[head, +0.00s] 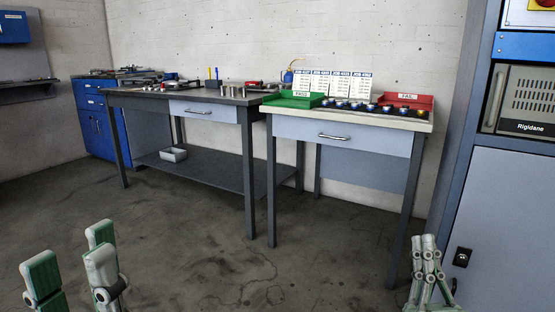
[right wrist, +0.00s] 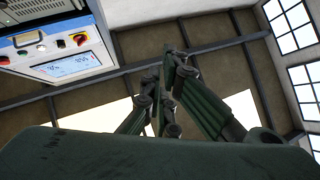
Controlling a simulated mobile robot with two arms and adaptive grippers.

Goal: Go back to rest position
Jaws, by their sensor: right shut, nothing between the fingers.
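My left gripper (head: 72,262) shows at the bottom left of the head view, with its green-padded fingers spread apart and nothing between them. My right gripper (head: 428,243) is at the bottom right of the head view, fingers together and pointing up, in front of the grey cabinet. In the right wrist view the right gripper's fingers (right wrist: 168,75) come together with nothing held. Both grippers are apart from the tables and touch nothing that I can see.
A light-topped table (head: 350,120) holds a green PASS tray (head: 293,100), a red FAIL tray (head: 407,100) and several small dark parts. A longer workbench (head: 200,97) stands to its left. A grey cabinet (head: 500,220) is at the right. The floor (head: 200,240) in front is clear.

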